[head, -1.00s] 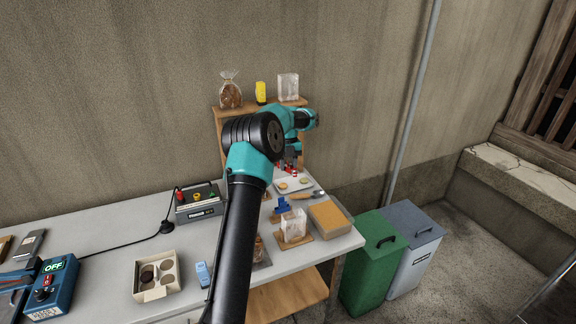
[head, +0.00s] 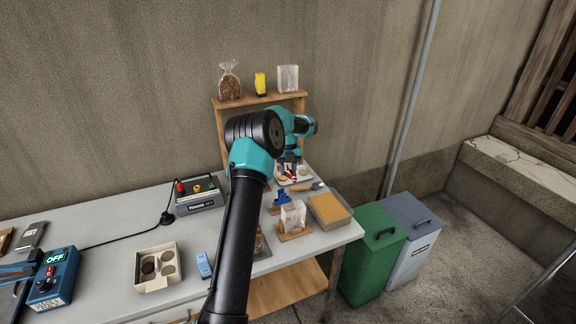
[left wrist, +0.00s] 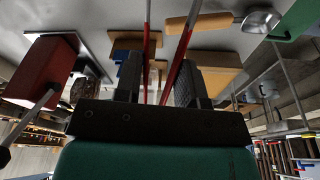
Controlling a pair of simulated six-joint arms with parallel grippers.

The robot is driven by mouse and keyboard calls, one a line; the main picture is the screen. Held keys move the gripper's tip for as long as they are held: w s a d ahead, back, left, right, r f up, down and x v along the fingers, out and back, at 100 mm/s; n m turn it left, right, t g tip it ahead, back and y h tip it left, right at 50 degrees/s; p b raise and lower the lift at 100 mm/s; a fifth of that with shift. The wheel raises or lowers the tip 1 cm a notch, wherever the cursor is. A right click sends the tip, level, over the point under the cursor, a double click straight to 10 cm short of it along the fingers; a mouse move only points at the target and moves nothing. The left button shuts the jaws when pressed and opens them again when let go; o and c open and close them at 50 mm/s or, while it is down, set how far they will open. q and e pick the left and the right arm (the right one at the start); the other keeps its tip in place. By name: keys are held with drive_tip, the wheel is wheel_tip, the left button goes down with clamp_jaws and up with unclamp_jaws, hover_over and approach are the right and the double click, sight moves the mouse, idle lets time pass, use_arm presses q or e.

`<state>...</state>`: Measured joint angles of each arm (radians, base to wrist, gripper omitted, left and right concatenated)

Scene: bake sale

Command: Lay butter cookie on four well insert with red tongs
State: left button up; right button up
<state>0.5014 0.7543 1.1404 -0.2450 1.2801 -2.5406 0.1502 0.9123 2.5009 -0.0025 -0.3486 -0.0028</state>
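My left gripper (head: 289,160) is over the small pale tray (head: 309,180) at the far end of the table. It is shut on the red tongs (head: 291,172), whose red arms also run between the two black fingers in the left wrist view (left wrist: 174,76). The tong tips reach down at the tray. Round cookies (head: 281,178) lie on the tray, partly covered by the tongs; I cannot tell whether the tips touch one. The four well insert (head: 140,287) is in an open white box at the table's front left, with dark and grey-brown rounds in it. My right gripper is not in view.
A shelf (head: 262,101) rises behind. A blue device (head: 204,264) lies beside the insert. Bins (head: 370,259) stand off the right edge.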

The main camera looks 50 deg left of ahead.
use_arm(q)
drive_tip(key=shift+w+a+x, duration=0.15)
drive_tip(key=shift+x, duration=0.8)
drive_tip(key=shift+w+a+x, duration=0.1)
drive_tip(key=shift+a+x, duration=0.05)
drive_tip(key=shift+x, duration=0.8)
drive_tip(key=shift+f, duration=0.15)
drive_tip(key=shift+c, duration=0.5)
drive_tip(key=shift+c, duration=0.7)
drive_tip(key=shift+s+d+r+v, duration=0.1)
drive_tip(key=shift+s+d+v, duration=0.2)
drive_tip(key=shift+v, duration=1.65)
drive_tip(key=shift+s+d+r+v, duration=0.1)
drive_tip(key=shift+s+d+v, duration=0.2)
drive_tip(key=shift+v, duration=1.7)
drive_tip(key=shift+s+d+r+v, duration=0.1)
drive_tip(key=shift+s+d+v, duration=0.15)
drive_tip(key=shift+v, duration=1.7)
